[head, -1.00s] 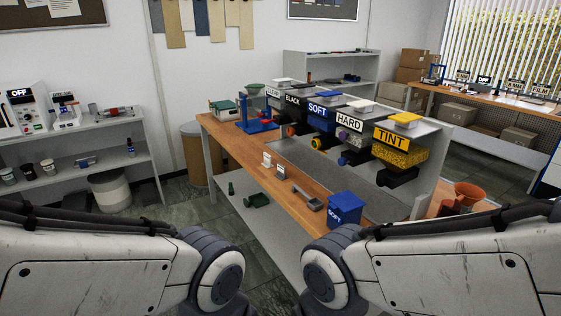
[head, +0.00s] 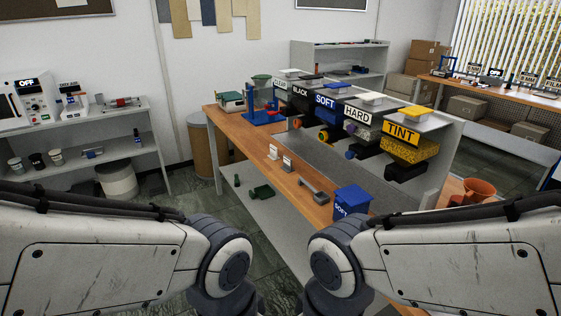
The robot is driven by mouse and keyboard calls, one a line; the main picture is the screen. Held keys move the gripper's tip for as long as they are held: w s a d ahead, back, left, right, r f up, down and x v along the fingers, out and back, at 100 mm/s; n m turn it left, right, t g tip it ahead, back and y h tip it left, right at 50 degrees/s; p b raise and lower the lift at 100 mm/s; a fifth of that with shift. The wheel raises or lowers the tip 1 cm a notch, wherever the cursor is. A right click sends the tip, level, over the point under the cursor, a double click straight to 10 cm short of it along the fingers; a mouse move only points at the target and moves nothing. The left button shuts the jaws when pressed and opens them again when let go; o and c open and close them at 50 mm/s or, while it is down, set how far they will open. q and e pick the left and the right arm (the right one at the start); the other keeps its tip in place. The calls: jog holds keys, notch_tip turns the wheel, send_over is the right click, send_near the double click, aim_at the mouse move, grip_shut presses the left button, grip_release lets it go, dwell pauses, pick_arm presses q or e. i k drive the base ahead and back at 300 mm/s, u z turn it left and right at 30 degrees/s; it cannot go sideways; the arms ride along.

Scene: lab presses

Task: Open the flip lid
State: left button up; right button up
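Neither of my grippers shows in the head view; only my two arms come in at the bottom. I cannot tell which lid is the flip lid. A row of labelled dispensers stands on the long bench, with a yellow-topped TINT dispenser (head: 404,147) nearest and a HARD dispenser (head: 357,116) and a blue SOFT dispenser (head: 325,105) behind it. A blue SOFT bin (head: 351,203) with a blue top stands at the bench's near end. A green-topped box (head: 231,101) sits at the far left end.
The wooden bench (head: 240,137) runs diagonally ahead, with small white cards and a grey scoop-like tool (head: 313,191) on it. A shelf (head: 130,127) with instruments stands left, beside a brown barrel (head: 205,150). Terracotta pots (head: 480,187) sit right. Floor shows between shelf and bench.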

aim_at(352, 195)
jog(key=k, duration=0.5)
jog(key=z, duration=0.8)
jog(key=i, duration=0.75)
jog(key=u, duration=1.65)
